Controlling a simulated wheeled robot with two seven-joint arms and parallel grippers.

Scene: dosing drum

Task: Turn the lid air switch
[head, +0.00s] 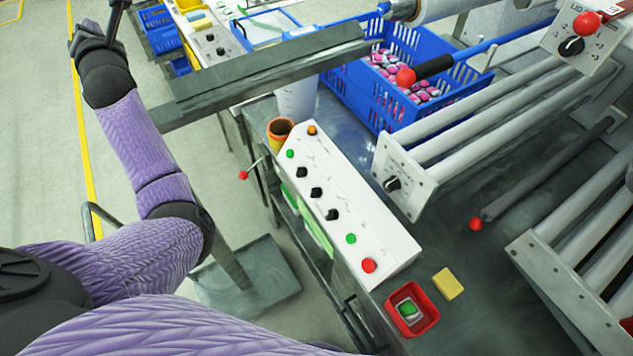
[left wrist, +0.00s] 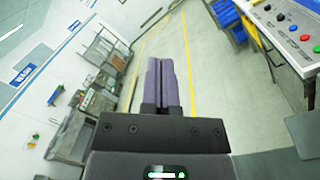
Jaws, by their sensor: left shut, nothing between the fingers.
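The lid air switch (head: 571,46) is a black rotary knob on a white box at the upper right of the head view. The label above it is only partly readable, and a red ball-shaped part sits just above it. My left gripper (head: 117,12) is at the top left corner of the head view, far from the switch. In the left wrist view its two fingers (left wrist: 160,66) are together, shut and empty, over open floor. The switch is not seen in the left wrist view. My right gripper is not in view.
A white control panel (head: 340,205) with several knobs and buttons stands mid-scene. Another black knob (head: 392,184) is on a roller bracket. A blue crate (head: 380,108), a red tray (head: 402,322) and a yellow block (head: 448,284) are nearby. A grey beam (head: 260,75) crosses beside my left arm.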

